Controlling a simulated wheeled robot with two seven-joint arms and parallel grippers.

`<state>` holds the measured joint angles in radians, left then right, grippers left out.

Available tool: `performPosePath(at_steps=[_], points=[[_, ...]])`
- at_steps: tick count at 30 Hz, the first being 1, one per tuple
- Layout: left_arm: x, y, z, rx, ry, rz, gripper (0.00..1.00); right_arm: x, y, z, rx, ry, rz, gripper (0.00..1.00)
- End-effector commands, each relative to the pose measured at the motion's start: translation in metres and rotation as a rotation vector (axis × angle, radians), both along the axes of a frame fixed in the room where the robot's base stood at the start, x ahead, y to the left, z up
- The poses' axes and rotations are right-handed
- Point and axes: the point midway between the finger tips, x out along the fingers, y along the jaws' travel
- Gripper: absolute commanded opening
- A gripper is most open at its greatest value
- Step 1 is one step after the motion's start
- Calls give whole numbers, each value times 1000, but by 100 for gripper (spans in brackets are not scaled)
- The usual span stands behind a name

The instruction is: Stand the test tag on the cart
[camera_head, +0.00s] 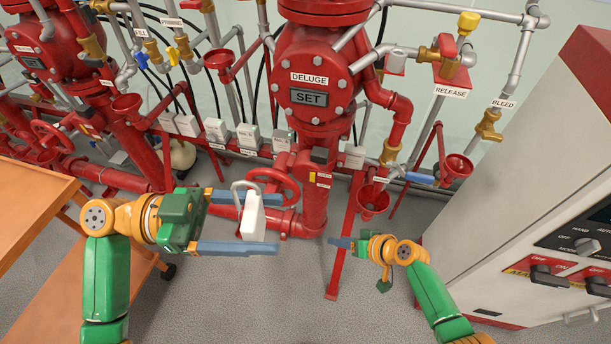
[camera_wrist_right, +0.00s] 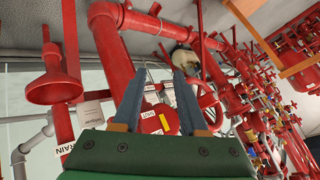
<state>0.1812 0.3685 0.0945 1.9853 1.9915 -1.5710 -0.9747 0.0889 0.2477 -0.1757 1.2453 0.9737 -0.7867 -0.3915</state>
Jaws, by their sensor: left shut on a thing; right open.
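The test tag (camera_head: 253,217) is a white block-like piece with a pale loop at its top. It stands roughly upright between the long blue fingers of my left gripper (camera_head: 278,224), which is shut on it, above the grey floor. The cart (camera_head: 32,203) is orange-brown with a flat top and a lower shelf, at the left edge of the head view. My left gripper is to the right of the cart, clear of its top. My right gripper (camera_head: 336,242) is open and empty; its two fingers stand apart in the right wrist view (camera_wrist_right: 160,72).
Red pipework with the deluge valve (camera_head: 314,80) fills the back. A red handwheel (camera_head: 271,188) and a red pipe stand just behind the tag. The cart's top looks bare where visible.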

Motion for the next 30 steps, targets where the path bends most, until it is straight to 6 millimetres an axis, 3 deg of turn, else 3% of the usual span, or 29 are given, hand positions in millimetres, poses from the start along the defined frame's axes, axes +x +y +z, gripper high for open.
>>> performPosePath(at_steps=[1,3,7,10,12,15,18,21,26,30], points=[[0,0,0,0,0,0,20,18,11,34,58,-67,45,42],[0,0,0,0,0,0,20,35,30,87,151,-165,133,42],[0,0,0,0,0,0,20,40,64,190,304,-368,348,42],[0,0,0,0,0,0,20,19,84,266,400,-535,552,42],[0,0,0,0,0,0,20,-5,94,311,450,-646,702,42],[0,0,0,0,0,0,20,-44,101,356,499,-778,895,42],[0,0,0,0,0,0,20,-75,101,381,526,-866,1038,42],[0,0,0,0,0,0,20,-92,101,392,539,-909,1112,42],[0,0,0,0,0,0,20,-96,102,395,545,-921,1133,42],[0,0,0,0,0,0,20,-99,121,395,547,-919,1132,42]])
